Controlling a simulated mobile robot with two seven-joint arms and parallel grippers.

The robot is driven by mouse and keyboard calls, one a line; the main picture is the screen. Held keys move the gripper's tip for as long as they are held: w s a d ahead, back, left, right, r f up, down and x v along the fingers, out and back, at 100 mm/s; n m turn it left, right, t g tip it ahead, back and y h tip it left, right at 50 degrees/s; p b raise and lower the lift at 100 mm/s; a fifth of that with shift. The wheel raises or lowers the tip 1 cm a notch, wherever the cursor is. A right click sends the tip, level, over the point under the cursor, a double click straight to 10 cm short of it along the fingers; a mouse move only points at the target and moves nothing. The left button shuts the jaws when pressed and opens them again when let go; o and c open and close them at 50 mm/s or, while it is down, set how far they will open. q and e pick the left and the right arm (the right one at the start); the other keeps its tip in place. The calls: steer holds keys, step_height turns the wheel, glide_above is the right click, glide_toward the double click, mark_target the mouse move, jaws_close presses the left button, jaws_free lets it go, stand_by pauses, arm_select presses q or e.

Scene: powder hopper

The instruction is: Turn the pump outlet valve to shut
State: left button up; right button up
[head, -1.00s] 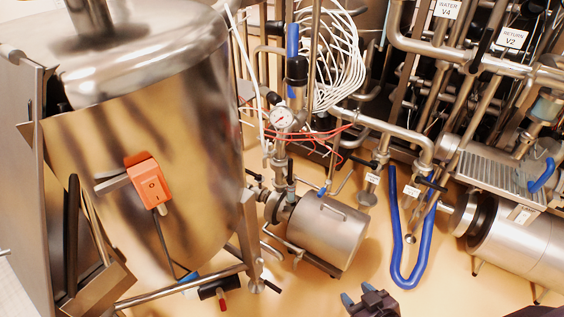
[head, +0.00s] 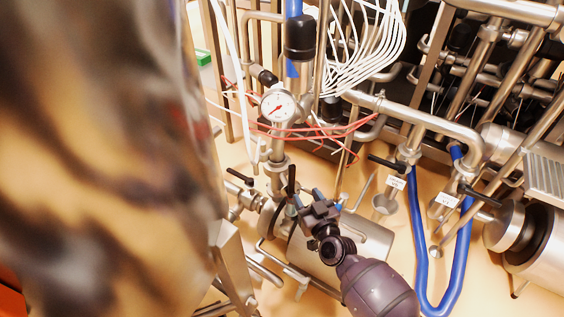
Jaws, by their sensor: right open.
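The pump (head: 372,238) is a steel cylinder lying low in the middle of the head view. A pipe rises from its left end to a round pressure gauge (head: 278,106). A black valve lever (head: 291,179) stands upright on this pipe, just above the pump, and seems to be the pump outlet valve. The gripper hides part of the pump and the valve body. My left gripper is not in view.
A large steel vessel (head: 110,150) fills the left side, close and blurred. Another black-handled valve (head: 240,178) is left of the pump. Red cables (head: 320,130) cross behind the pipe. A blue hose (head: 419,240) hangs at right, below labelled valves.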

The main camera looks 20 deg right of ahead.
mark_target(293, 173)
steer(key=w+b, duration=0.1)
steer(key=w, duration=0.6)
steer(key=w+b, duration=0.1)
steer(key=w, duration=0.3)
steer(key=shift+w+a+f+b, duration=0.1)
steer(key=shift+w+f+b, duration=0.1)
steer(key=shift+f+b, duration=0.15)
steer(key=shift+w+r, duration=0.25)
steer(key=shift+w, duration=0.55)
steer(key=shift+c, duration=0.5)
jaws_close()
